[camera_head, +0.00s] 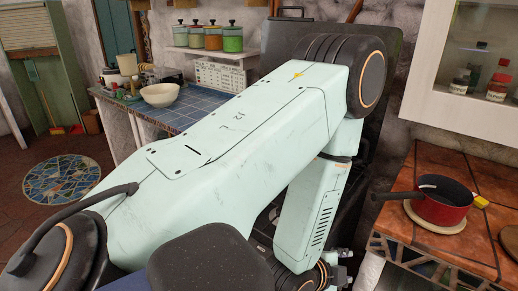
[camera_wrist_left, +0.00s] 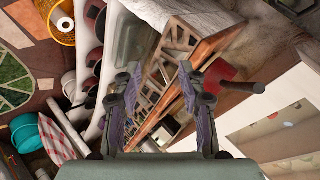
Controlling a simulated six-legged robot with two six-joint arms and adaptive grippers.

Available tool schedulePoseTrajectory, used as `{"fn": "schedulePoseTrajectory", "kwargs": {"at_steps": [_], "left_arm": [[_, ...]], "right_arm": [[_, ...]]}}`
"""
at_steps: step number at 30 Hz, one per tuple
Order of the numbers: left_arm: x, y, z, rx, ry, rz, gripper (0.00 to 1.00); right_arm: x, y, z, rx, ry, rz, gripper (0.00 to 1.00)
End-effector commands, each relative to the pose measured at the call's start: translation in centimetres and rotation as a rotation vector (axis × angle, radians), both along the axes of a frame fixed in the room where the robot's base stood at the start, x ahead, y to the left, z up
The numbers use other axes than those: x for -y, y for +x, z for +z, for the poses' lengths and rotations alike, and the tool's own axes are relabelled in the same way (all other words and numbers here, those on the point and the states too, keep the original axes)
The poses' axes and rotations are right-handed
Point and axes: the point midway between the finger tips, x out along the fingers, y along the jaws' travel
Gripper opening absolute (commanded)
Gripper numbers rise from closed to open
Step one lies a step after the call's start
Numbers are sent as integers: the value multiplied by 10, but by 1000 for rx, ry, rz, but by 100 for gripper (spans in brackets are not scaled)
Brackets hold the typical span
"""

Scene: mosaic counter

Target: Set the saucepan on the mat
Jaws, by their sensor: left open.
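The red saucepan (camera_head: 445,208) with a dark interior and a black handle stands upright on the tiled counter at the right of the head view. A pale round mat (camera_head: 432,224) shows beneath it, and the pan appears to rest on it. The handle points left. In the wrist view the saucepan (camera_wrist_left: 217,74) is at upper right, partly behind a finger; I cannot make out the mat there. My left gripper (camera_wrist_left: 159,75) is open and empty, apart from the pan. In the head view the left gripper (camera_head: 343,264) is small, left of the counter, mostly hidden by my arm. My right gripper is not in view.
The orange tiled counter (camera_head: 400,234) has free room in front of the pan. A brown round item (camera_head: 511,240) is cut off at the right edge. A white cabinet (camera_head: 462,62) hangs above. A blue tiled counter (camera_head: 198,107) with a bowl (camera_head: 160,94) stands behind my arm.

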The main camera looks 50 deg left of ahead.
Motion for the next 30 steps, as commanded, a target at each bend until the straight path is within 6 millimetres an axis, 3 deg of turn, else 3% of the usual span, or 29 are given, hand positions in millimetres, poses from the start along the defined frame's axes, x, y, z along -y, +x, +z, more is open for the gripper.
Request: {"fn": "schedulePoseTrajectory", "kwargs": {"at_steps": [1, 6, 12, 15, 20, 30], "left_arm": [[3, -22, -23, -102, -81, 55, 41], [11, -103, -82, -424, -323, 327, 41], [15, -198, -119, -725, -474, 705, 41], [16, -229, -125, -809, -498, 847, 41], [16, -251, -127, -860, -509, 951, 41], [16, -251, -129, -861, -511, 958, 41]], "right_arm": [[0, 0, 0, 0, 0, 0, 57], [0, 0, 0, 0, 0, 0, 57], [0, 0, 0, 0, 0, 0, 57], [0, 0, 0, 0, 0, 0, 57], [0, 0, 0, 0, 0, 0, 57], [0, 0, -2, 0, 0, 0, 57]]}}
